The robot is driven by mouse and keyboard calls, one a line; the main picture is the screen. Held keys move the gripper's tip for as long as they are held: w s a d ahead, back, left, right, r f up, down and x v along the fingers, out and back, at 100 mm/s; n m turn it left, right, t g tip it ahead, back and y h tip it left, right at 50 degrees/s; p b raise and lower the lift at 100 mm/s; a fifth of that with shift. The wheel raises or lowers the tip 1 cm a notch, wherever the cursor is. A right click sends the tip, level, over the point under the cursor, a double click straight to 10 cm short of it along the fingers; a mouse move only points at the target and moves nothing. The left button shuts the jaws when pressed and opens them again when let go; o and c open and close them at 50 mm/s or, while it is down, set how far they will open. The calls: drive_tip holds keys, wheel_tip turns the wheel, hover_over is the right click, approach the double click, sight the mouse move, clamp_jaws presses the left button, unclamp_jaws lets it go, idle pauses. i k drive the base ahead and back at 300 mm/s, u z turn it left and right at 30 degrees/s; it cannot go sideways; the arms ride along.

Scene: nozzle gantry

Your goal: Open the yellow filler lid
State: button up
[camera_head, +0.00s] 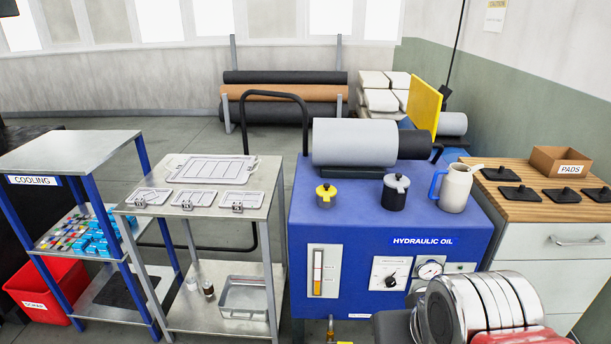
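The yellow filler lid (326,194) sits upright on the top left of the blue hydraulic oil tank (320,230). My gripper is not in this view. A rounded metal part with a red base at the bottom right looks like part of my own arm, and it hides the tank's lower right front.
On the tank stand a black-and-grey cap (395,192), a white jug (455,188) with a blue handle and a large grey cylinder (354,142) behind. A metal table (235,208) is left; a wood-topped cabinet (545,205) is right.

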sight(326, 190)
drive_tip(key=u, duration=0.55)
drive_tip(key=i, duration=1.15)
drive_tip(key=u, duration=0.45)
